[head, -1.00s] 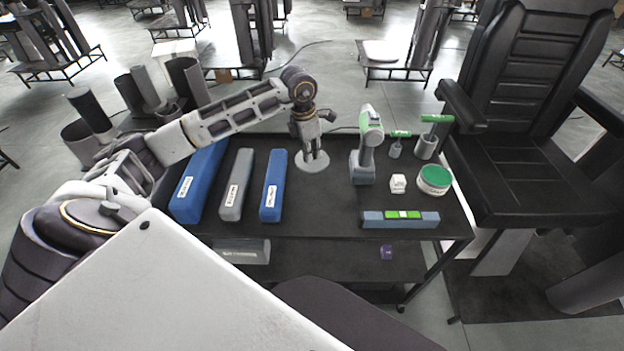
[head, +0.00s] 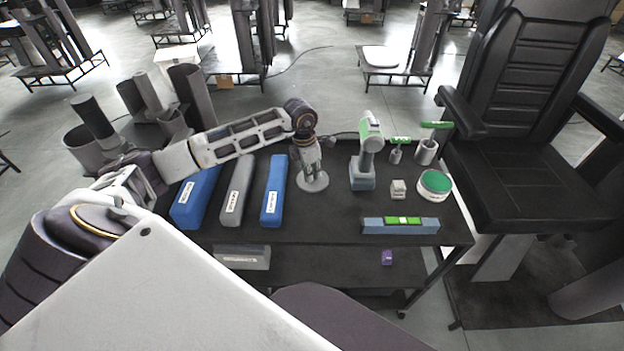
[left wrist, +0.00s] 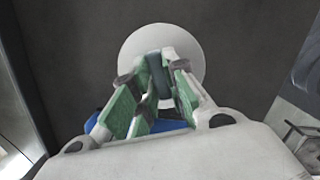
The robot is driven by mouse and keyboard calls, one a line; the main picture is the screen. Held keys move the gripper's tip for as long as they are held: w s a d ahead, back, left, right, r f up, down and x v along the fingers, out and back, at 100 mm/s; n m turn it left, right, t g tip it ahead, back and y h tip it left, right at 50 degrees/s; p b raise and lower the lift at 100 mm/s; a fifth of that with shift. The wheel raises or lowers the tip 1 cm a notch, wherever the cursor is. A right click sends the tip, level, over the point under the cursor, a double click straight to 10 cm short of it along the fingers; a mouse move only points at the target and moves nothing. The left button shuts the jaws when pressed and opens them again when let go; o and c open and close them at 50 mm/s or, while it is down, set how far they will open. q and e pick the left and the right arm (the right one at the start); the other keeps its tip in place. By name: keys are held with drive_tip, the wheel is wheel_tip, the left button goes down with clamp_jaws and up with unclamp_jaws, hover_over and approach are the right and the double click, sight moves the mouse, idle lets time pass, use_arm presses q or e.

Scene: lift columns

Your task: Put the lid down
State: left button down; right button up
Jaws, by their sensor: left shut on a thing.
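The lid is a pale grey round disc (head: 313,184) over the black cart top, between the blue case on its left and the green-and-grey drill on its right. My left gripper (head: 311,171) points down and is shut on the lid's raised middle. In the left wrist view the lid (left wrist: 135,47) lies beyond the fingertips (left wrist: 160,78), which close on its dark upright handle. The lid looks level and very near the cart top, but I cannot tell whether it touches. My right gripper is not in view.
The cart top (head: 330,223) is bare in front of the lid. Blue (head: 273,190) and grey (head: 237,192) cases lie at left. The drill (head: 364,165), a spirit level (head: 400,226), a small white box (head: 398,189) and a green-lidded tub (head: 434,186) are at right.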

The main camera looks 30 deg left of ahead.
use_arm(q)
drive_tip(key=shift+f, duration=0.5)
wheel_tip(320, 180, down, 2)
drive_tip(key=shift+f, duration=0.3)
drive_tip(key=c, duration=1.5)
unclamp_jaws()
drive_tip(key=shift+o, duration=0.3)
drive_tip(key=shift+r, duration=0.65)
drive_tip(key=r, duration=0.4)
drive_tip(key=shift+s+a+r, duration=0.3)
drive_tip(key=shift+s, duration=0.05)
drive_tip(key=r, duration=0.4)
drive_tip(key=shift+s+a+r, duration=0.15)
drive_tip(key=shift+s+r, duration=0.1)
drive_tip(key=shift+r, duration=0.05)
drive_tip(key=shift+s+a+r, duration=0.1)
drive_tip(key=shift+r, duration=0.7)
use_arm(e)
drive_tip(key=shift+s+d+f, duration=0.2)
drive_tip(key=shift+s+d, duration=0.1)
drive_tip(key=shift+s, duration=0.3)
